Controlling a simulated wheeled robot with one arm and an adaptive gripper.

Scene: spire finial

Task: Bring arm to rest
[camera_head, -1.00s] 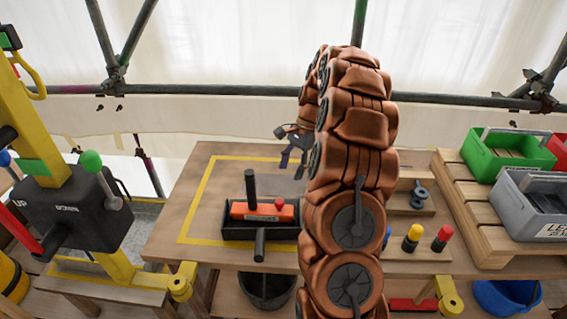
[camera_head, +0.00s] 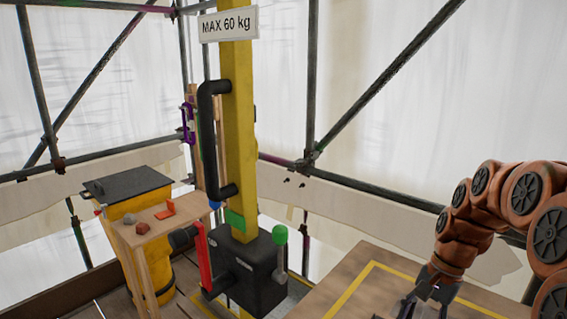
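My arm (camera_head: 490,215) is copper-coloured and jointed, at the right of the head view. It arches up and bends down to my gripper (camera_head: 418,304), which points down over the wooden table (camera_head: 365,255) with its yellow outline. The gripper is near the bottom edge of the picture. Its fingers are small and partly cut off, so I cannot tell whether they are open or shut. No held object can be made out.
A yellow post (camera_head: 238,120) with a black handle and a "MAX 60 kg" sign stands in the middle. Its black control box (camera_head: 250,270) has red and green levers. A yellow bin (camera_head: 140,205) and a small wooden shelf (camera_head: 160,222) stand left. Scaffold poles (camera_head: 311,110) and white sheeting surround.

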